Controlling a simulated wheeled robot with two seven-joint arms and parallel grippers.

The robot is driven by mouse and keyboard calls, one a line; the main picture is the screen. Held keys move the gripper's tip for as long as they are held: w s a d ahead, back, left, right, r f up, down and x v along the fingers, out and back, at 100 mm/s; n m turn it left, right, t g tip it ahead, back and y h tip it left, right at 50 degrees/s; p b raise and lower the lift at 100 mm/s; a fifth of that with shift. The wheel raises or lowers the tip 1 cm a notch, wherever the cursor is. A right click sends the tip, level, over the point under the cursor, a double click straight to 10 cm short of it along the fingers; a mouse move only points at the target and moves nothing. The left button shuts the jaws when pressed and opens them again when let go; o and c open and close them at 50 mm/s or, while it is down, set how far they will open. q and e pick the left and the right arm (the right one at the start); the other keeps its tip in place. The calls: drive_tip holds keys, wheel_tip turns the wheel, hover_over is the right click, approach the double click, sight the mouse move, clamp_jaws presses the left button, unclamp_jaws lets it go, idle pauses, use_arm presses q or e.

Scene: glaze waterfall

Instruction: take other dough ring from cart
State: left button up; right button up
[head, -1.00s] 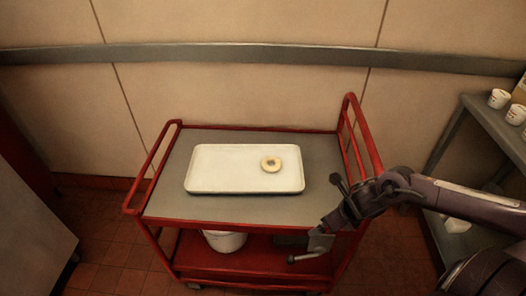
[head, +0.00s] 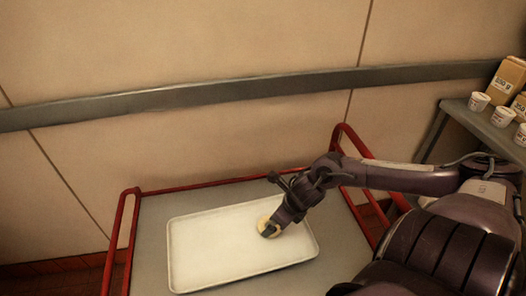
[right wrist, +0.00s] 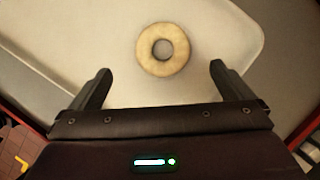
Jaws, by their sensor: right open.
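One pale dough ring (right wrist: 163,50) lies flat on the white tray (head: 205,257), near the tray's right end. The tray rests on the grey top of the red cart (head: 152,250). My right gripper (head: 270,231) is over the ring and hides part of it in the head view. In the right wrist view, my right gripper (right wrist: 160,85) is open and empty, its two fingers apart. The ring shows just beyond the fingertips, roughly centred between them, not gripped. My left gripper is not in view.
A red rail (head: 350,140) rises at the cart's right end. At the right, a grey shelf (head: 480,125) holds white cups (head: 479,101) and a tan container (head: 507,80). A wall with a grey bumper strip (head: 230,92) stands behind the cart. The tray's left part is bare.

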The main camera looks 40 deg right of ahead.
sight(263, 221)
drive_tip(key=shift+a+f, duration=0.1)
drive_tip(key=shift+f, duration=0.4)
drive_tip(key=shift+w+f, duration=0.15)
drive_tip(key=shift+f, duration=0.15)
drive_tip(key=x, duration=0.4)
drive_tip(key=shift+w+d+f, duration=0.2)
drive_tip(key=shift+f, duration=0.1)
drive_tip(key=shift+c, duration=0.3)
drive_tip(key=c, duration=0.8)
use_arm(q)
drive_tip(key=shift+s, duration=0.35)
use_arm(e)
drive_tip(key=shift+c, duration=0.2)
drive_tip(key=shift+r, duration=0.1)
